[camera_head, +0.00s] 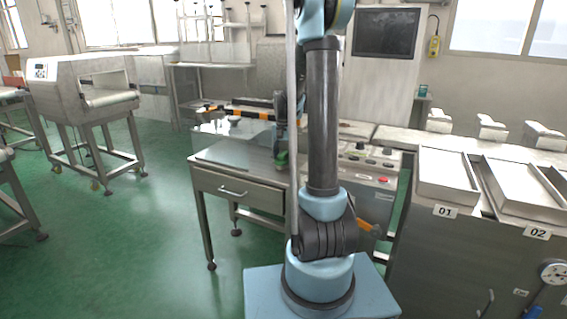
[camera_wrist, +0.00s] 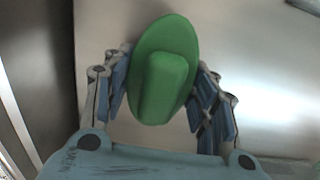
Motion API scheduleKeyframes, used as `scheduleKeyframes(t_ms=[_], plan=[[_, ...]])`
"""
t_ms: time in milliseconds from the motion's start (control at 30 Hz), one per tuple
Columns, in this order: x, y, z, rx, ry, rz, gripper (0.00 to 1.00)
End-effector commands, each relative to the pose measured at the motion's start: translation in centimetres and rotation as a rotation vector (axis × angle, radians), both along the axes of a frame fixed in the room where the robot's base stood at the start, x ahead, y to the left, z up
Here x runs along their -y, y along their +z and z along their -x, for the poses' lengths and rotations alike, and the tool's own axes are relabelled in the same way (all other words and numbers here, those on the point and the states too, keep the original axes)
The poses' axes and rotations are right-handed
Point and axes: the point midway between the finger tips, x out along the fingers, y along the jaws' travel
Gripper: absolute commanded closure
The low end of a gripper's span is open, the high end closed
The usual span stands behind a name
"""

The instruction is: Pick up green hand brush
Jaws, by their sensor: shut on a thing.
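The green hand brush (camera_wrist: 163,72) lies between the fingers of my gripper (camera_wrist: 165,85) in the wrist view. It has an oval green body with a raised block-like handle. The fingers are shut on it from both sides. In the head view a small green part of the brush (camera_head: 282,159) shows beside my arm, over the steel table (camera_head: 222,177). My arm hides most of the gripper there. I cannot tell whether the brush touches the tabletop.
A control panel (camera_head: 372,170) with buttons stands right of the table. Steel trays (camera_head: 447,175) marked 01 and 02 lie further right. A conveyor machine (camera_head: 85,85) stands at the left. The green floor (camera_head: 150,235) left of the table is clear.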

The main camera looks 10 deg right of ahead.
Motion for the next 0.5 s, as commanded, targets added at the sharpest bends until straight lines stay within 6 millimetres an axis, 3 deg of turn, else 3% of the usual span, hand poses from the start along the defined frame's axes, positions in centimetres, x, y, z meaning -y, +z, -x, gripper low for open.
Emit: scheduleKeyframes(t_ms=[500], plan=[[0.0,7.8,0.0,0.000,0.000,0.000,0.73]])
